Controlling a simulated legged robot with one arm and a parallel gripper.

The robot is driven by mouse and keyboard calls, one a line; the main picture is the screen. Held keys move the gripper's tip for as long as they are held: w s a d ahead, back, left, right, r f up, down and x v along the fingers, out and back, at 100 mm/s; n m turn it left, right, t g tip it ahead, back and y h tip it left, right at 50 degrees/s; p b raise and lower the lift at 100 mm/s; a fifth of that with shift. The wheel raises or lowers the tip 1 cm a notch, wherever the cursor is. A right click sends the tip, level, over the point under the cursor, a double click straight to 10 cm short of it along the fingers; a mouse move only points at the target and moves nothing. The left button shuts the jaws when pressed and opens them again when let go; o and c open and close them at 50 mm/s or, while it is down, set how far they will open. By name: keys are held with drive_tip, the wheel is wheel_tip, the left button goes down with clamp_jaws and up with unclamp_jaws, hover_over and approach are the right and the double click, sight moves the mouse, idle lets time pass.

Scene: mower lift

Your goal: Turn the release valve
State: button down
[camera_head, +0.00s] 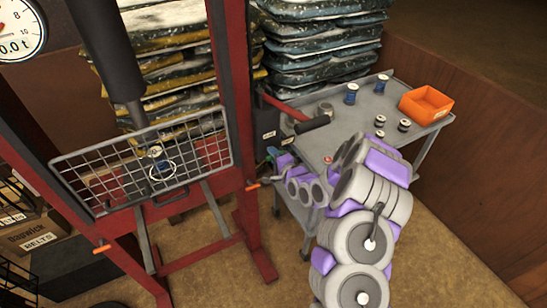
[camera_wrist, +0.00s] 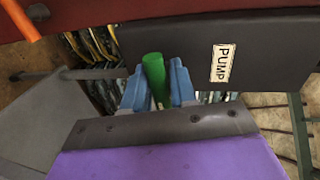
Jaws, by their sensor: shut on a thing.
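The release valve appears as a green cylindrical knob (camera_wrist: 154,72) beside a dark pump housing (camera_wrist: 228,50) with a "PUMP" label. My gripper (camera_wrist: 156,84) has its blue fingers on either side of the knob and is shut on it. In the head view my gripper (camera_head: 273,153) is at the right post of the red press frame, low beside the pump. The knob's base is hidden, and how far it is turned cannot be told.
The red press frame (camera_head: 243,120) carries a wire guard (camera_head: 150,165). A grey cart (camera_head: 345,118) at the right holds an orange bin (camera_head: 426,105) and several small parts. A pump handle (camera_head: 312,124) sticks out above my arm. Stacked bags (camera_head: 315,45) stand behind.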

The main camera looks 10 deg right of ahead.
idle(0.5)
drive_tip(key=c, duration=1)
unclamp_jaws()
drive_tip(key=shift+d+f, duration=0.1)
drive_tip(key=shift+p+v, duration=3.9)
drive_tip(key=shift+v, duration=4.75)
drive_tip(key=shift+d, duration=0.1)
